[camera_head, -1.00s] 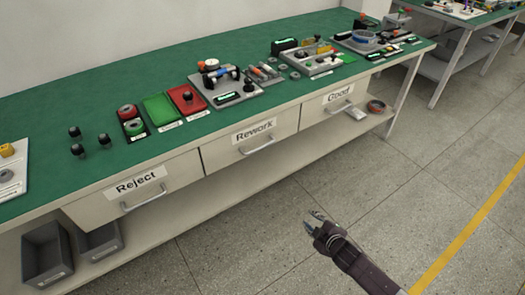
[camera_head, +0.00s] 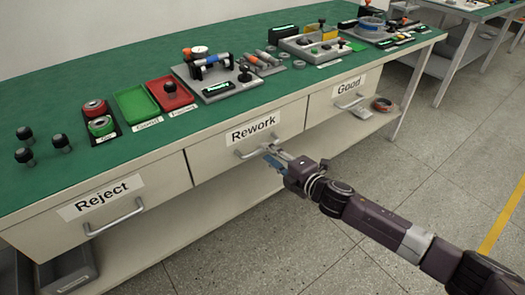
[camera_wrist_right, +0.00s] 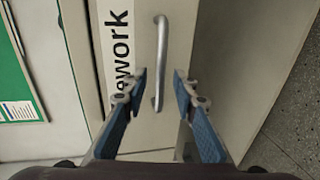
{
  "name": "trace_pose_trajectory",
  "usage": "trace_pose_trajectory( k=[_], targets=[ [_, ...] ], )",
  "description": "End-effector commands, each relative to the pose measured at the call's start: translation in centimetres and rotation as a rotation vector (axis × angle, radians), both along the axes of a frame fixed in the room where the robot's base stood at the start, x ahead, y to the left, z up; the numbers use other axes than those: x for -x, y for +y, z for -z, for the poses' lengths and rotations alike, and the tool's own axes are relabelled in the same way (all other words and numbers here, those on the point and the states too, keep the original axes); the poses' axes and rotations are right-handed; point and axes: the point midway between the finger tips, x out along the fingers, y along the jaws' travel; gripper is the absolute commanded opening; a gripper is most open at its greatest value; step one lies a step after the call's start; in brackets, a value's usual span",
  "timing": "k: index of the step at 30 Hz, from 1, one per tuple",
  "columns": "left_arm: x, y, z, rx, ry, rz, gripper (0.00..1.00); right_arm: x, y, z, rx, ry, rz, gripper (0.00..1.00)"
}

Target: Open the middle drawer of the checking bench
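The checking bench (camera_head: 100,168) has a green top and a row of three drawers labelled Reject, Rework and Good. The middle drawer (camera_head: 212,157), labelled Rework, looks shut, and its grey bar handle (camera_head: 252,151) also shows in the right wrist view (camera_wrist_right: 160,65). My right gripper (camera_head: 271,153) is at this handle. In the right wrist view its two blue-padded fingers (camera_wrist_right: 158,82) are spread apart, with the lower part of the handle between them and gaps on both sides. My left gripper is not in view.
The Reject drawer handle (camera_head: 115,217) and Good drawer handle (camera_head: 350,103) stick out on either side. A lower shelf (camera_head: 170,235) holds grey bins (camera_head: 72,270). Small parts and trays (camera_head: 170,93) stand on the bench top. The floor in front is clear.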

Motion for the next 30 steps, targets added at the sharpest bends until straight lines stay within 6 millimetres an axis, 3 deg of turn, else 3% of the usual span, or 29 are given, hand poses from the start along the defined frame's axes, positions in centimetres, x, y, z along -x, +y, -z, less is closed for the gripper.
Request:
trace_pose_trajectory(
  k=[9, 20, 27, 30],
  targets=[
    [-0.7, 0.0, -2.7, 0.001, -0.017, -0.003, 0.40, -2.9, 2.2, 0.8, -0.001, 0.001, 0.000, 0.26],
    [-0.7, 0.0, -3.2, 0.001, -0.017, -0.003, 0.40, -3.3, 2.3, 0.9, -0.001, 0.002, 0.001, 0.26],
    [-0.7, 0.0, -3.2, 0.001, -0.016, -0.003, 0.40, -3.3, 2.3, 0.9, -0.001, 0.002, 0.001, 0.00],
    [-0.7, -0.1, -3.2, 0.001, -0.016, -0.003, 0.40, -3.3, 2.3, 0.9, 0.000, 0.003, 0.001, 0.00]
  ],
)
